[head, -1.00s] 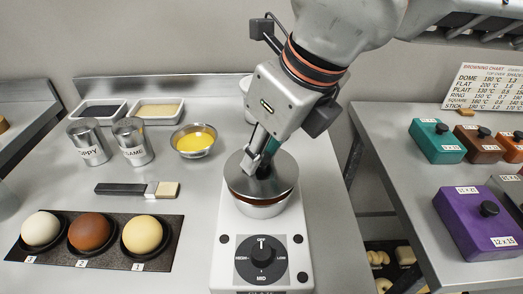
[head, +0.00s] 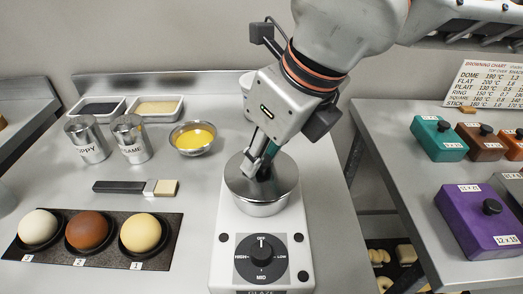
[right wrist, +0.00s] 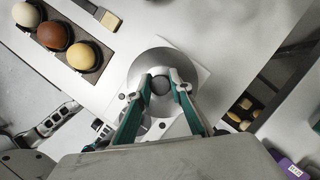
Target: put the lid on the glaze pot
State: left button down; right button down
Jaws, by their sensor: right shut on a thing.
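The metal lid (head: 238,182) lies level on the glaze pot (head: 262,208), with no gap visible between them from the head view. The pot sits in the white warmer (head: 225,250) with a dial on its front. My right gripper (head: 260,168) is shut on the lid's dark knob, coming from above. In the right wrist view, the gripper's fingers (right wrist: 160,84) close around the knob, and the lid (right wrist: 150,58) hides the pot's opening. Grey and black mechanical parts at the left of that view seem to be my left gripper (right wrist: 54,120); its jaws are unclear.
A bowl of yellow liquid (head: 192,139), two shaker cans, a brush (head: 137,187) and a dark tray (head: 20,248) with three dough balls stand left of the warmer. Colored boxes, one purple (head: 475,225), are on the right table, across a gap.

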pick_arm(q)
jog(key=shift+s+f, duration=0.15)
jog(key=shift+f, duration=0.15)
pick_arm(e)
jog(key=shift+f, duration=0.4)
jog(key=c, duration=1.7)
grip_release()
jog(key=shift+o, duration=1.4)
jog(key=shift+r, duration=0.15)
jog(key=shift+r+p, duration=1.35)
jog(key=shift+r, duration=1.35)
jog(key=shift+r+p, duration=0.5)
jog(key=shift+r, duration=0.45)
pick_arm(q)
jog(key=shift+t, duration=0.3)
jog(key=r, duration=0.1)
jog(key=w+r, duration=0.1)
jog(key=r, duration=0.1)
jog(key=w+r, duration=0.1)
jog(key=r, duration=0.1)
jog(key=shift+r, duration=0.25)
pick_arm(e)
jog(key=shift+r, duration=0.3)
